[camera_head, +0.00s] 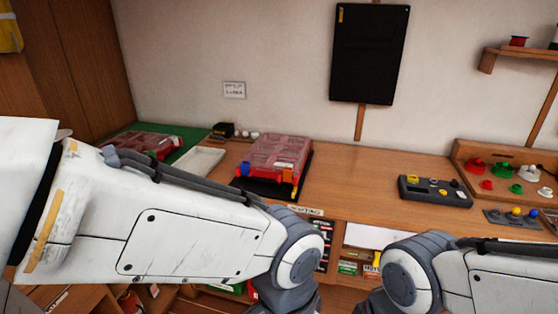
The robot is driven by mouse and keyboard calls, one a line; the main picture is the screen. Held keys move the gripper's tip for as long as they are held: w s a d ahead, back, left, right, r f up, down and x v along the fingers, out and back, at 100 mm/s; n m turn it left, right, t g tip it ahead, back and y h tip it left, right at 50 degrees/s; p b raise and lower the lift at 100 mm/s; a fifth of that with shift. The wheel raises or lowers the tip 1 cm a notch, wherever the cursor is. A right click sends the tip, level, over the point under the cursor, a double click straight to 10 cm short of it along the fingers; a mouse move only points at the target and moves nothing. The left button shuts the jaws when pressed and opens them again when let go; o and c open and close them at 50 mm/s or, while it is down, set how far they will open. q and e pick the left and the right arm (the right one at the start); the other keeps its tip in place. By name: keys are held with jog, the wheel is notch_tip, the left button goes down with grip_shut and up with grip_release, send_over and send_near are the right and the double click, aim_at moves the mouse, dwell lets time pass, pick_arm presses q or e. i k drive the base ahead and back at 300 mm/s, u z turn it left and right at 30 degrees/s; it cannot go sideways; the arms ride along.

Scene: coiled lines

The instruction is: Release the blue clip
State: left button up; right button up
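A case with a red base and clear reddish lid (278,152) sits on a black mat (265,188) on the wooden bench. A small blue clip (244,169) is at the left of its front side. An orange clip (288,175) is at the right of the front side. Whether the blue clip is fastened is too small to tell. My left arm crosses the lower left and my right arm enters at the lower right. Both grippers are below the picture.
A similar red case (150,145) lies on a green mat (128,131) at the left. A white tray (197,160) stands between the cases. A dark control box (434,191) stands on the right. Bare bench (360,185) lies between it and the nearer case.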

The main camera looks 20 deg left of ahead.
aim_at(245, 165)
jog(key=k, duration=0.65)
jog(key=u, duration=0.5)
jog(key=i, duration=1.65)
jog(key=z, duration=0.45)
